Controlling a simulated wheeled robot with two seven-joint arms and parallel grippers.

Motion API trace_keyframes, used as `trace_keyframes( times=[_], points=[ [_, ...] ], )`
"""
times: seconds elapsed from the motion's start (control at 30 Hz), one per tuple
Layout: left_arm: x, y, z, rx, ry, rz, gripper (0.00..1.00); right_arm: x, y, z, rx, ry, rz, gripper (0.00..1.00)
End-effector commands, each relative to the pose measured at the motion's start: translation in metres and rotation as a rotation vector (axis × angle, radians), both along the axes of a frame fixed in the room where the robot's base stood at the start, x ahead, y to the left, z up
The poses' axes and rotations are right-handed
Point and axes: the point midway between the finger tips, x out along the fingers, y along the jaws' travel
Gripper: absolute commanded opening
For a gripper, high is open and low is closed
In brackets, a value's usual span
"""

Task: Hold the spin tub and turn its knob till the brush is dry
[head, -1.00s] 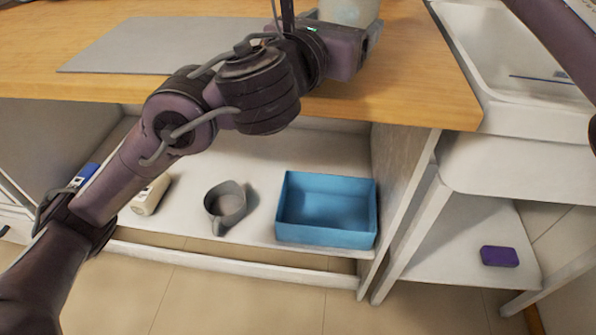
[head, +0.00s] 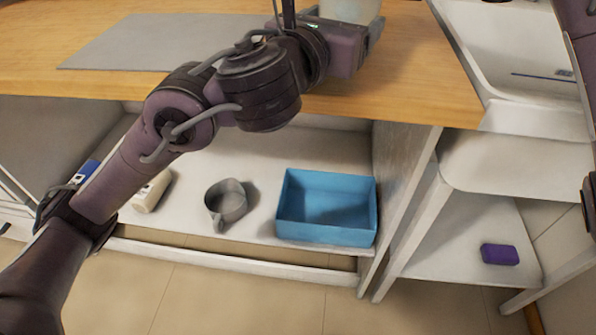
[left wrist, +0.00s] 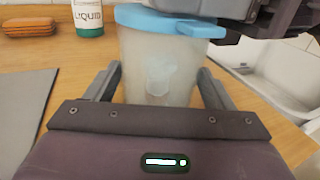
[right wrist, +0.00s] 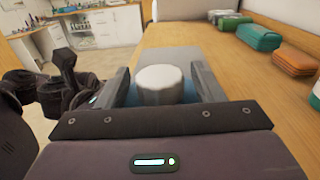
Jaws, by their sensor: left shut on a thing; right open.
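The spin tub (left wrist: 155,70) is a cloudy, see-through tub with a blue lid (left wrist: 165,22), upright on the wooden counter. A faint pale shape shows inside it; I cannot make out the brush. In the head view only the tub's lower part (head: 348,10) shows at the top edge. My left gripper (left wrist: 160,88) is shut on the tub, one finger on each side. In the right wrist view the white round knob (right wrist: 160,78) stands above the blue lid. My right gripper (right wrist: 161,84) is open, its fingers on either side of the knob with gaps.
A grey mat (head: 150,42) lies on the counter (head: 410,80). A green-and-white bottle (left wrist: 89,15) and an orange-brown case (left wrist: 30,27) stand behind the tub. A white sink (head: 510,60) is at right. The shelf below holds a blue bin (head: 325,235) and a grey jug (head: 228,200).

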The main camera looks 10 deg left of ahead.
Motion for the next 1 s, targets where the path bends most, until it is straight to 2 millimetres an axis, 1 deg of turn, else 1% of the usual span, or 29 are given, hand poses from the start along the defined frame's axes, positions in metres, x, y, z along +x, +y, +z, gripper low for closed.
trace_keyframes(
  times=[0.77,0.8,1.0],
  points=[
    [0.0,0.0,0.001,-0.001,-0.001,0.0,0.44,-0.001,-0.001,0.001,0.006,0.0,-0.624,0.61],
    [0.0,0.0,0.001,-0.001,-0.001,0.0,0.44,-0.005,-0.013,0.001,0.004,-0.003,-0.625,0.61],
    [0.0,0.0,0.001,-0.001,-0.001,0.0,0.44,-0.027,-0.047,0.0,0.0,-0.004,-0.623,0.61]
  ],
)
